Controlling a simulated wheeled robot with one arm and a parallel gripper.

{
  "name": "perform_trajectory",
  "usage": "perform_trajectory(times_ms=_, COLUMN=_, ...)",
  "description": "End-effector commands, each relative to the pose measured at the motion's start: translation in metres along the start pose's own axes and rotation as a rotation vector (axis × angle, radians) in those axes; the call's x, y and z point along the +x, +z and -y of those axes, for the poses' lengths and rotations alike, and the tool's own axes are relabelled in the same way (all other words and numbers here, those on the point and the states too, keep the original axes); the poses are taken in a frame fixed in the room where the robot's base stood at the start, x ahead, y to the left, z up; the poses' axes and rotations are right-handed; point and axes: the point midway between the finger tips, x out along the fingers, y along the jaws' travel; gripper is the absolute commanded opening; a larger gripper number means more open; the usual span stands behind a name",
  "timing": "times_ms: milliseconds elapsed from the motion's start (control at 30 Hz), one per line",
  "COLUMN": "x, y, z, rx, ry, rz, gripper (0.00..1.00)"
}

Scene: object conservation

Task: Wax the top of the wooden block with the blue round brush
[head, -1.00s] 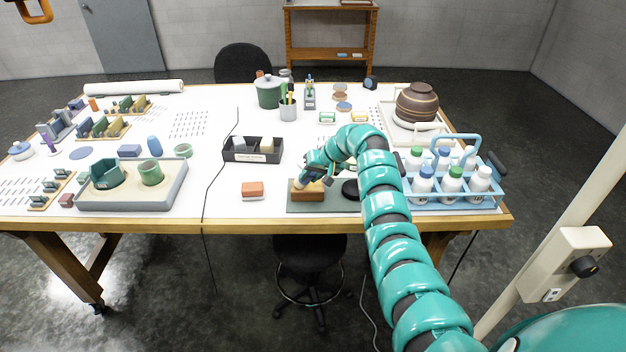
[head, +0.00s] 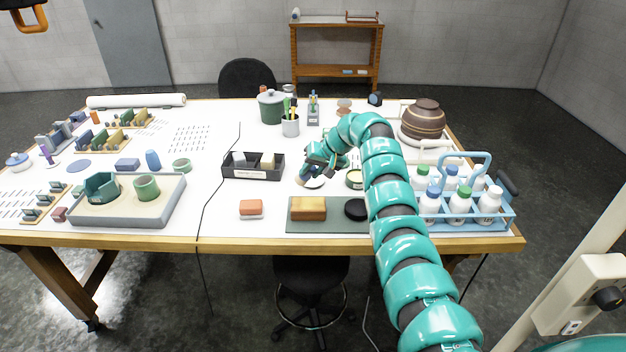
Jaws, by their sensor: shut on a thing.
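The wooden block (head: 309,209) lies on a dark green mat (head: 335,227) near the table's front edge. Its top is bare and nothing touches it. My gripper (head: 314,178) is behind the block, low over a pale round disc or dish (head: 316,183). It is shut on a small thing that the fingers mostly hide. I cannot make out a blue round brush clearly, nor tell whether the held thing is that brush. An open round tin (head: 354,180) with pale contents stands just right of the gripper, partly behind my arm.
A black round thing (head: 355,209) lies right of the block. An orange and white block (head: 251,209) lies left of the mat. A black divided tray (head: 253,174) stands left of the gripper. A blue bottle carrier (head: 503,221) stands at the right. The table's front left middle is clear.

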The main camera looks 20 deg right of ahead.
Motion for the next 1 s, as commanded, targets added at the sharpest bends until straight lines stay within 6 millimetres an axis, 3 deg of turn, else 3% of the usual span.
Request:
perform_trajectory(times_ms=367, x=-0.022, y=-0.013, z=0.017, rx=-0.004, ry=-0.001, rz=-0.002, gripper=0.07)
perform_trajectory(times_ms=1000, x=-0.023, y=-0.013, z=0.017, rx=-0.003, ry=-0.001, rz=-0.001, gripper=0.07)
